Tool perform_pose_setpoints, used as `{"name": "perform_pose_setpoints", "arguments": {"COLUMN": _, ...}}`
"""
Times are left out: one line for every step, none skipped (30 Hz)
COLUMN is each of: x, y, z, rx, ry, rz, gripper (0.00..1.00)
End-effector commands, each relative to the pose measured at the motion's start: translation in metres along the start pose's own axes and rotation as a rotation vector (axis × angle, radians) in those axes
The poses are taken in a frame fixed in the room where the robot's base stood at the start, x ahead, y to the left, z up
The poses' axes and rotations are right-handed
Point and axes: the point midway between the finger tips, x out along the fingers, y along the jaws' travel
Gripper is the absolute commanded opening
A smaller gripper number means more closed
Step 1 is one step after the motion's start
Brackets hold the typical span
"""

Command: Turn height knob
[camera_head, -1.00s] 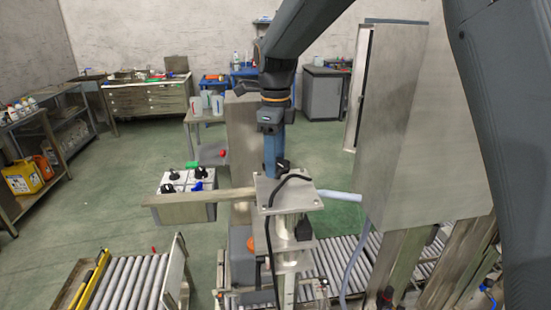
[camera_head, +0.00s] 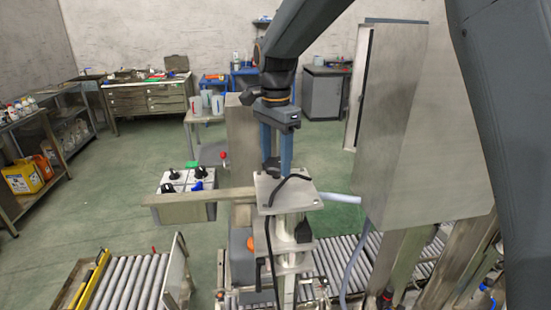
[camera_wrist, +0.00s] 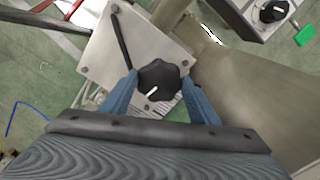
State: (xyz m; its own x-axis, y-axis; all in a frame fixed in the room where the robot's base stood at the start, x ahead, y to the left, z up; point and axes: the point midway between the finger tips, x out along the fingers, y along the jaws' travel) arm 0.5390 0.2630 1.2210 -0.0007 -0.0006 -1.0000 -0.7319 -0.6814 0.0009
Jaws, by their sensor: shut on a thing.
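The height knob is a black lobed knob with a white pointer line, in the wrist view (camera_wrist: 158,76). It sits by the edge of a bolted metal plate (camera_wrist: 112,55), on top of the metal column in the head view (camera_head: 267,187). My gripper (camera_head: 277,164) points straight down over this plate. Its two blue fingers stand on either side of the knob and are shut on it, as the wrist view shows (camera_wrist: 160,84). In the head view the knob is small and partly hidden between the fingers.
A control box with black knobs (camera_head: 178,184) stands left of the column, behind a flat metal bar (camera_head: 200,198). A tall metal cabinet (camera_head: 395,120) is close on the right. A roller conveyor (camera_head: 335,258) runs below.

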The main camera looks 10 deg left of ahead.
Motion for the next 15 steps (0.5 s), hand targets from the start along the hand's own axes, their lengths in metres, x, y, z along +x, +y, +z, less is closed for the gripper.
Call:
{"name": "perform_pose_setpoints", "arguments": {"x": -0.0016, "y": -0.0006, "z": -0.0001, "rx": -0.044, "ry": 0.0, "rz": -0.003, "gripper": 0.32}}
{"name": "perform_pose_setpoints", "arguments": {"x": -0.0016, "y": -0.0006, "z": -0.0001, "rx": -0.073, "ry": 0.001, "rz": -0.003, "gripper": 0.32}}
{"name": "perform_pose_setpoints", "arguments": {"x": -0.0016, "y": -0.0005, "z": -0.0001, "rx": -0.111, "ry": 0.001, "rz": -0.003, "gripper": 0.32}}
{"name": "perform_pose_setpoints", "arguments": {"x": -0.0017, "y": -0.0004, "z": -0.0001, "rx": -0.139, "ry": 0.001, "rz": -0.004, "gripper": 0.32}}
{"name": "perform_pose_setpoints", "arguments": {"x": -0.0017, "y": -0.0004, "z": -0.0002, "rx": -0.168, "ry": 0.001, "rz": -0.004, "gripper": 0.32}}
{"name": "perform_pose_setpoints", "arguments": {"x": -0.0017, "y": -0.0003, "z": -0.0002, "rx": -0.205, "ry": 0.001, "rz": -0.004, "gripper": 0.32}}
{"name": "perform_pose_setpoints", "arguments": {"x": -0.0017, "y": -0.0002, "z": -0.0002, "rx": -0.234, "ry": 0.001, "rz": -0.004, "gripper": 0.32}}
{"name": "perform_pose_setpoints", "arguments": {"x": -0.0017, "y": -0.0002, "z": -0.0002, "rx": -0.263, "ry": 0.001, "rz": -0.004, "gripper": 0.32}}
{"name": "perform_pose_setpoints", "arguments": {"x": -0.0018, "y": -0.0001, "z": -0.0003, "rx": -0.3, "ry": 0.001, "rz": -0.004, "gripper": 0.32}}
{"name": "perform_pose_setpoints", "arguments": {"x": -0.0018, "y": -0.0001, "z": -0.0003, "rx": -0.329, "ry": 0.001, "rz": -0.004, "gripper": 0.32}}
{"name": "perform_pose_setpoints", "arguments": {"x": -0.0018, "y": 0.0, "z": -0.0003, "rx": -0.357, "ry": 0.001, "rz": -0.004, "gripper": 0.32}}
{"name": "perform_pose_setpoints", "arguments": {"x": -0.0018, "y": 0.0001, "z": -0.0004, "rx": -0.395, "ry": 0.001, "rz": -0.004, "gripper": 0.32}}
{"name": "perform_pose_setpoints", "arguments": {"x": -0.0018, "y": 0.0001, "z": -0.0004, "rx": -0.424, "ry": 0.001, "rz": -0.004, "gripper": 0.32}}
{"name": "perform_pose_setpoints", "arguments": {"x": -0.0018, "y": 0.0002, "z": -0.0004, "rx": -0.452, "ry": 0.002, "rz": -0.004, "gripper": 0.32}}
{"name": "perform_pose_setpoints", "arguments": {"x": -0.0018, "y": 0.0003, "z": -0.0005, "rx": -0.49, "ry": 0.002, "rz": -0.004, "gripper": 0.32}}
